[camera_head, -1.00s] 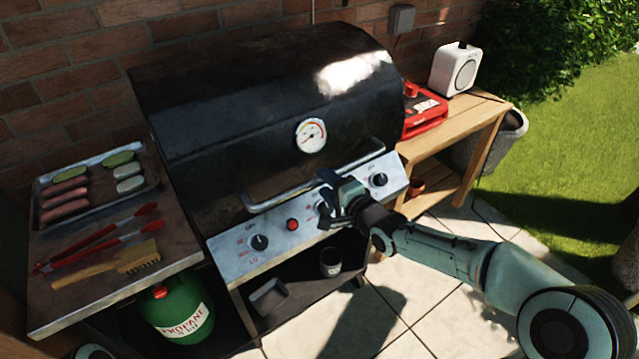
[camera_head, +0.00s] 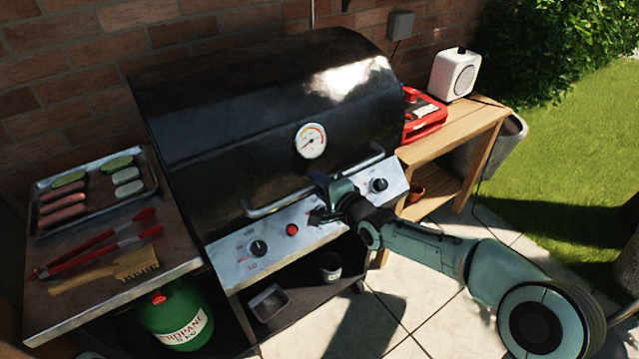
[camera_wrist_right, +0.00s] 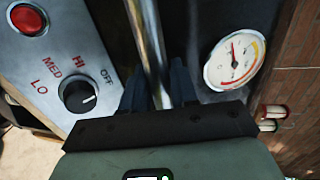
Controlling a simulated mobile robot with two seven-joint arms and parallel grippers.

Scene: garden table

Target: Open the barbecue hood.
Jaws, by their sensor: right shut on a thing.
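The barbecue hood (camera_head: 235,125) is a dark, rounded lid that is down on the grill body. A round thermometer (camera_head: 311,141) is on its front and also shows in the right wrist view (camera_wrist_right: 234,62). A metal bar handle (camera_head: 279,204) runs along the hood's lower front edge. My right gripper (camera_head: 322,187) is at the right part of this handle. In the right wrist view, the handle (camera_wrist_right: 146,40) passes between the two dark fingers (camera_wrist_right: 158,88), which are shut on it. The left gripper does not show.
The control panel (camera_head: 232,262) with knobs lies just below the handle. A side shelf at left holds a food tray (camera_head: 148,200), tongs (camera_head: 105,240) and a brush (camera_head: 130,262). A green propane tank (camera_head: 172,312) stands below. A wooden table (camera_head: 440,147) stands at right.

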